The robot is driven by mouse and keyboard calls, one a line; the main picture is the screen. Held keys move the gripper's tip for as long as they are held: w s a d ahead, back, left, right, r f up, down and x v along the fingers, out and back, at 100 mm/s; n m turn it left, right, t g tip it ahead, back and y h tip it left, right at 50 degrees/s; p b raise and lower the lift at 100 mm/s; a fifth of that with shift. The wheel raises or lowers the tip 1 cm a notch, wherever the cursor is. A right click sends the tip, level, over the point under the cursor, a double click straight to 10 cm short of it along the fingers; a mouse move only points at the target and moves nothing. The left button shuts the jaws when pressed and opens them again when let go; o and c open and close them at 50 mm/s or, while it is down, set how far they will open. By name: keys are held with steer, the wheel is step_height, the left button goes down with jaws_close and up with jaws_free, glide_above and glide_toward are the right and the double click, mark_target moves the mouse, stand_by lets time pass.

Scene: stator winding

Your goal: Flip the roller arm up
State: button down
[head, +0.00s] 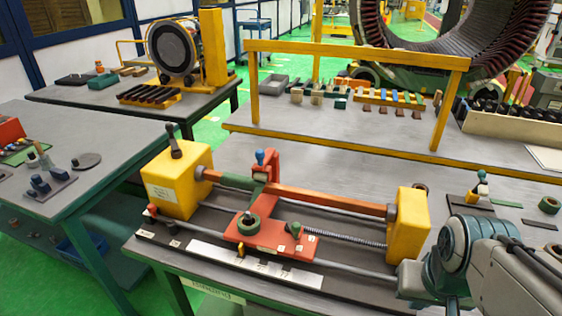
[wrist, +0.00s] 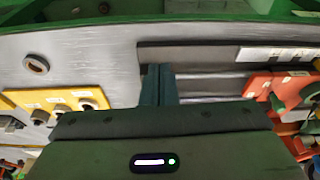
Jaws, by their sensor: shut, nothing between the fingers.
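The winding machine's red carriage (head: 270,236) sits on the rails at the middle of the bench in the head view. A green arm with a round roller (head: 248,222) lies low at its front. A blue-topped knob (head: 260,157) stands on the upright behind it. The carriage also shows at the right edge of the wrist view (wrist: 262,84), partly cut off. My gripper (wrist: 158,84) is shut and empty, over the machine's dark base and rail ends, left of the carriage in that view. In the head view my arm enters at lower right; the fingertips are not clear there.
A copper-coloured bar (head: 325,199) runs between two yellow end blocks (head: 180,180) (head: 408,226), above the rails. A yellow gantry frame (head: 360,50) stands behind. A yellow holder (wrist: 60,100) with several fittings shows in the wrist view. A second bench (head: 100,140) is at left.

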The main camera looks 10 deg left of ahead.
steer(key=w+a+r+m+y, duration=0.1)
steer(key=w+a+m+y, duration=0.3)
steer(key=w+a+m, duration=0.2)
steer(key=w+a+r+m+g+y+p, duration=0.1)
steer(key=w+a+m+y, duration=0.4)
steer(key=w+a, duration=0.5)
steer(key=w+a+r+m+g+y, duration=0.1)
steer(key=w+a+m+y, duration=0.4)
steer(key=w, duration=0.5)
steer(key=shift+w+a+r+m+p, duration=0.2)
steer(key=shift+a+r+m, duration=0.2)
steer(key=shift+a+m, duration=0.35)
steer(key=shift+w+a+r+m+p, duration=0.2)
steer(key=shift+a+r+m, duration=0.15)
steer(key=shift+a+m, duration=0.4)
steer(key=shift+a, duration=0.15)
steer(key=p+x, duration=0.1)
steer(key=x, duration=0.8)
steer(key=shift+a+f+p, duration=0.1)
steer(key=shift+a+p, duration=0.2)
steer(key=shift+a, duration=0.1)
steer(key=shift+w+d, duration=0.1)
